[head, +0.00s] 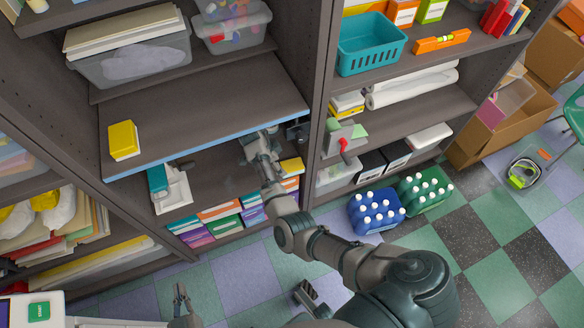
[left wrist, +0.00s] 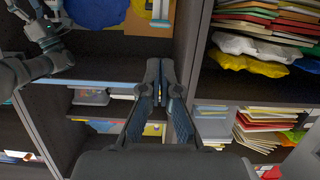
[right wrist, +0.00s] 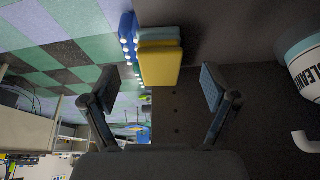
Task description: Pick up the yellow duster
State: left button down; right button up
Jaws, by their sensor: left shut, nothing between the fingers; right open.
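A white bottle with a teal label (right wrist: 302,62) stands beside my right gripper. The blue-edged board (head: 210,146) is close to that gripper. A yellow box (head: 123,140) sits on this board. Blue (head: 376,212) and green (head: 426,190) bottle crates stand on the floor.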

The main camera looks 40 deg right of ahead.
aim_at(291, 165)
jog(key=d, duration=0.1)
jog(key=s+d, duration=0.1)
jog(key=shift+d+f, duration=0.15)
jog(key=shift+d, duration=0.25)
jog(key=b+x, duration=0.1)
jog(key=x, duration=0.3)
jog(key=shift+s+f+b, duration=0.1)
jog(key=shift+f+b, duration=0.2)
jog(key=shift+d+f, duration=0.15)
jog(key=shift+d, duration=0.05)
jog(key=shift+c, duration=0.5)
pick_arm(q)
jog(key=r+t, duration=0.1)
jog(key=w+r+t, duration=0.1)
jog(key=r+h, duration=0.1)
jog(key=shift+w+d+r+t, duration=0.15)
jog(key=shift+d+r+t, duration=0.05)
jog(key=shift+d+t, duration=0.2)
pick_arm(e)
jog(key=c, duration=1)
